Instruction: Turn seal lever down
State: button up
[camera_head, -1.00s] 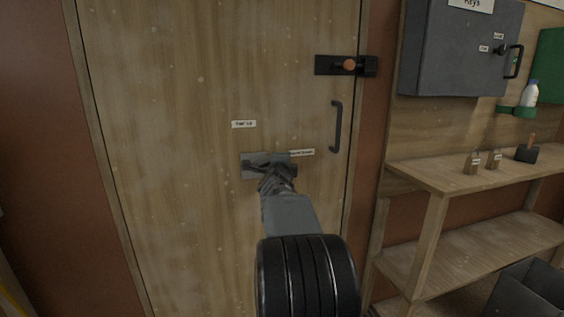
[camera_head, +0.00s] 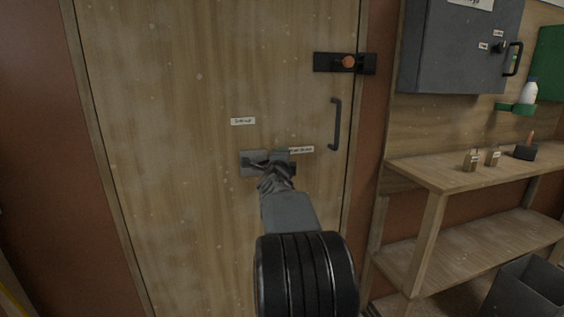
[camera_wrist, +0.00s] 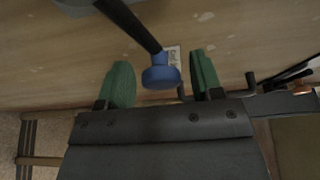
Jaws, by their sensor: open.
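The seal lever (camera_wrist: 130,24) is a dark bar with a round blue knob (camera_wrist: 160,73) at its end, seen in the wrist view. It comes off a grey plate (camera_head: 246,169) on the wooden door. My gripper (camera_wrist: 160,60) is open, with a green fingertip on either side of the knob. I see gaps between the knob and both fingers, so it is not clamped. In the head view my gripper (camera_head: 276,178) covers part of the plate, and the knob is hidden there.
The door (camera_head: 190,220) carries small labels (camera_head: 243,121), a black pull handle (camera_head: 336,125) and a black bolt with an orange knob (camera_head: 348,62). To the right are a grey cabinet (camera_head: 450,50) and a wooden shelf (camera_head: 435,175) holding padlocks and a mallet.

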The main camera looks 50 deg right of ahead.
jog(key=p+v, duration=0.2)
jog(key=v, duration=1.1)
jog(key=shift+s+a, duration=0.25)
jog(key=shift+a, duration=0.05)
